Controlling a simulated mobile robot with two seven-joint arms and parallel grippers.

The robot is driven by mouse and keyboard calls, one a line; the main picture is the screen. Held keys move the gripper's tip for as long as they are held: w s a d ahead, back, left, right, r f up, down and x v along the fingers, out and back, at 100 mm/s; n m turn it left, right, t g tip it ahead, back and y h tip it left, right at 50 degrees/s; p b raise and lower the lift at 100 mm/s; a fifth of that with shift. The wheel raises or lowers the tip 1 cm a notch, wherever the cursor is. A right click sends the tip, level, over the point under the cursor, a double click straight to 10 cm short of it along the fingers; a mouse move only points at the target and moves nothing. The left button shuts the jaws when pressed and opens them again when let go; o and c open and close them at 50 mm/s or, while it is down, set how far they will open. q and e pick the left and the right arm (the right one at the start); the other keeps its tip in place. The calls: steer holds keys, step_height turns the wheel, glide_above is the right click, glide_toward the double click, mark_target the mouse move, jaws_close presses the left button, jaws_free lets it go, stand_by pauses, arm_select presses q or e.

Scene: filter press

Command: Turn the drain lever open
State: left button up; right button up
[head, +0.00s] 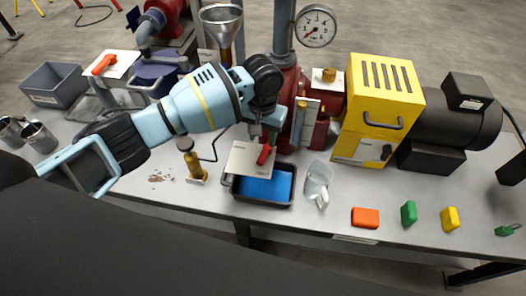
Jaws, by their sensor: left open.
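A short red lever (265,154) sits at the right edge of a pale plate (244,159), above a dark tray (234,195) with a blue bottom. It looks like the drain lever, but I cannot read the plate's lettering. My left gripper (266,136) is open and points down just above this lever. I cannot tell whether its fingers touch it or stand around it. A second, orange-red lever (103,65) sits on another pale plate at the far left. My right gripper is out of view.
Right of the lever stand the red press body (290,88), a clear jug (317,178) and a yellow cabinet (380,95). A brass valve piece (191,163) stands to the left. Orange, green and yellow blocks lie along the front right. A pressure gauge (315,25) rises behind.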

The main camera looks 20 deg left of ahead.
mark_target(263, 156)
arm_select(q)
steer(key=shift+f+b, duration=0.55)
steer(key=shift+f, duration=3.4)
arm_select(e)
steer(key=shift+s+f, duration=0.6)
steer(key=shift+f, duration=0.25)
arm_select(q)
jaws_close()
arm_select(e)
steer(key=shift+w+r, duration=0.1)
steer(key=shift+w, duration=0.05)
